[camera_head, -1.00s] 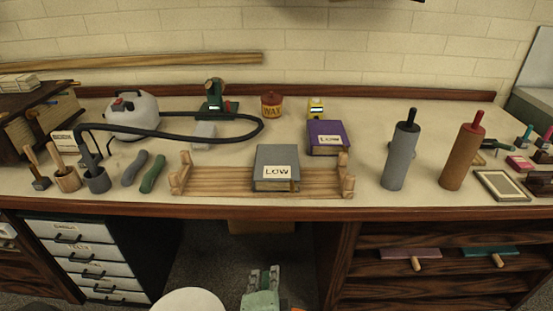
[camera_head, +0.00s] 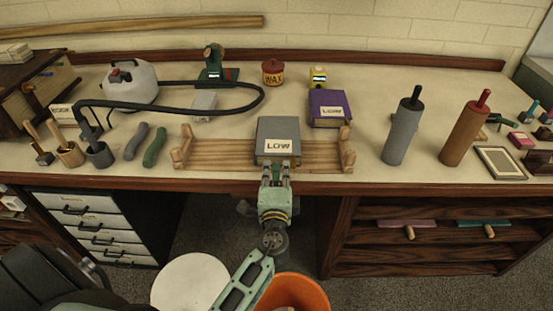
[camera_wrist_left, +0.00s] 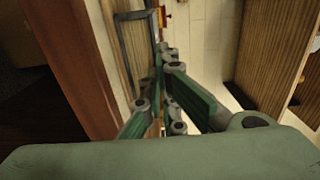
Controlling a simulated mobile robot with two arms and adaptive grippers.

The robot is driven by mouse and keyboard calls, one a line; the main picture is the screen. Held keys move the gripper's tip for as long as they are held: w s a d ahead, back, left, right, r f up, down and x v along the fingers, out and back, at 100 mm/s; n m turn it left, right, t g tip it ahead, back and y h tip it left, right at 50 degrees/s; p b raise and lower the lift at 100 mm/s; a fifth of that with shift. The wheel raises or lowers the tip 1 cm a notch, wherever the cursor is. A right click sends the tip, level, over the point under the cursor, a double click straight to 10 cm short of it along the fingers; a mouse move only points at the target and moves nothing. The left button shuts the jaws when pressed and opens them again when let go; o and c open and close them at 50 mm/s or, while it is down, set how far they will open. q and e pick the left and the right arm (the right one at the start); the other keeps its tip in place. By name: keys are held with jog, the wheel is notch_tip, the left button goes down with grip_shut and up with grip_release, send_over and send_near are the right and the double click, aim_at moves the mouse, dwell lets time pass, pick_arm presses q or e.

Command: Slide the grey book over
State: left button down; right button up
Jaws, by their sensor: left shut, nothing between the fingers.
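The grey book (camera_head: 277,131) with a white "LOW" label lies on the wooden rack (camera_head: 222,153), a little right of the rack's middle. My left gripper (camera_head: 275,166) is at the book's front edge, with its fingers shut and nothing between them. Its tips overlap the book's near side in the head view, and I cannot tell whether they touch it. In the left wrist view the shut fingers (camera_wrist_left: 160,62) point at the bench, beside a grey-edged shape that may be the book. My right gripper is not in view.
A purple book (camera_head: 328,108) lies behind and right of the rack. Green and grey rolls (camera_head: 155,147) lie left of it. Grey (camera_head: 401,132) and brown (camera_head: 464,133) rollers stand to the right. A black hose (camera_head: 190,109) arches behind. An orange bucket (camera_head: 299,290) is below the bench.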

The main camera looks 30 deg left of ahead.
pick_arm(q)
jog(key=shift+x, duration=1.45)
